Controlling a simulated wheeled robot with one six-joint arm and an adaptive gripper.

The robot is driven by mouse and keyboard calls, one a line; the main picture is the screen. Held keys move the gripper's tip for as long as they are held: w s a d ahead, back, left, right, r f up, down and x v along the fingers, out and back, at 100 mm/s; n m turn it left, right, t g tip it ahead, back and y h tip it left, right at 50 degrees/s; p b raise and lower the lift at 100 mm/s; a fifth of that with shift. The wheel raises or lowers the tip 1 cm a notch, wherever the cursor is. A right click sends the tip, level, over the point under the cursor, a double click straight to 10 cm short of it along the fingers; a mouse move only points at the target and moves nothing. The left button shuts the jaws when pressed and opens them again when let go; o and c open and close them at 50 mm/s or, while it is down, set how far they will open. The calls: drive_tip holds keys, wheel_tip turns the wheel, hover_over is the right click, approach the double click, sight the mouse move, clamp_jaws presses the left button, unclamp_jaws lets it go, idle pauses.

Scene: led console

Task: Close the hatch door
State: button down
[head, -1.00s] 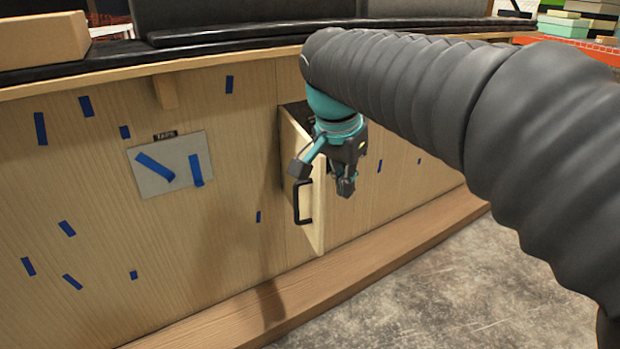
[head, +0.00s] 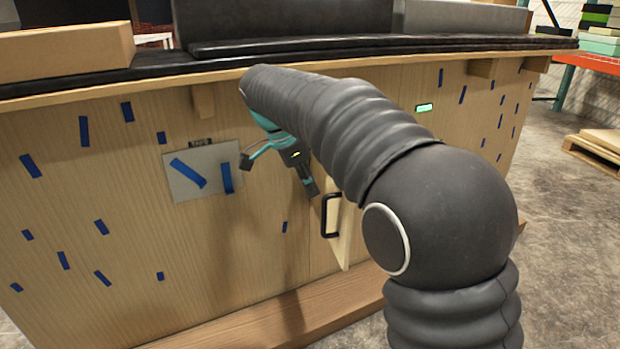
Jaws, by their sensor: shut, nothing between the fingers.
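The hatch door (head: 346,238) is a small light-wood panel with a black bar handle (head: 330,215) on its face. It stands ajar, swung out from the front of the wooden console. My arm hides its upper part and most of the opening. My gripper (head: 311,190) is shut and empty, pointing down just above and left of the handle. I cannot tell whether it touches the door.
The console front (head: 90,260) is wood with several blue tape strips and a grey plate (head: 202,172) left of the door. A wooden ledge (head: 290,315) runs along its foot. Bare concrete floor (head: 560,250) lies to the right, with a pallet (head: 595,150) farther back.

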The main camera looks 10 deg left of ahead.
sight(337, 201)
drive_tip(key=shift+w+d+f, duration=0.35)
drive_tip(key=shift+d+f, duration=0.5)
drive_tip(key=shift+d, duration=0.1)
drive_tip(key=shift+w+d+f, duration=0.35)
drive_tip(key=shift+d+f, duration=0.5)
drive_tip(key=shift+d, duration=0.1)
drive_tip(key=shift+w+d+f, duration=0.35)
drive_tip(key=shift+d+f, duration=0.5)
drive_tip(key=shift+d, duration=0.1)
drive_tip(key=shift+d, duration=0.1)
